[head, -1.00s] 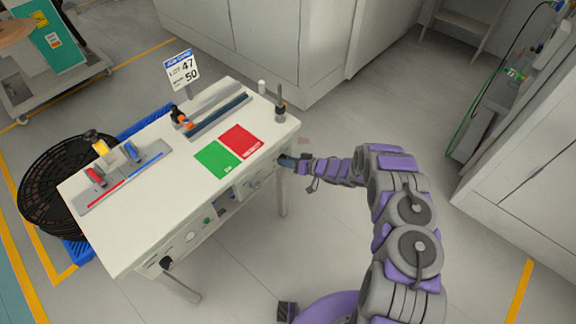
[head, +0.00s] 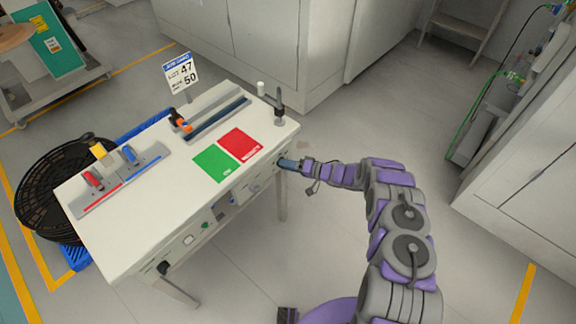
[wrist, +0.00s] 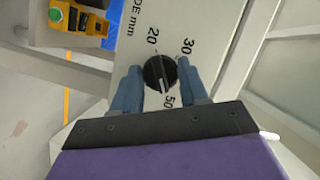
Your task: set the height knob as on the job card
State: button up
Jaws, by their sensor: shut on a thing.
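The black round knob (wrist: 160,73) is on the white panel in the wrist view, with printed numbers 20, 30 and 50 around it. Its white pointer line points down, near the 50. My gripper (wrist: 161,80) is shut on the knob, with one blue finger on each side. In the head view my gripper (head: 289,164) is at the right end of the table's front panel, and the knob is hidden there. The job card (head: 180,73) stands at the back of the table and shows 47 and 50; its smaller words are hard to read.
The white table (head: 130,225) carries a green pad (head: 215,163), a red pad (head: 241,145), and a plate with red and blue clamps (head: 120,181). A black reel (head: 40,190) is at its left. A yellow box with a green button (wrist: 65,16) shows in the wrist view.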

jog(key=shift+w+d+f, duration=0.1)
jog(key=shift+d, duration=0.1)
jog(key=o, duration=0.9)
jog(key=shift+w+f, duration=0.1)
jog(key=shift+o, duration=0.8)
jog(key=p+v, duration=0.3)
jog(key=v, duration=1.4)
jog(key=shift+s+d+p, duration=0.15)
jog(key=shift+s+p, duration=0.1)
jog(key=shift+p, duration=0.05)
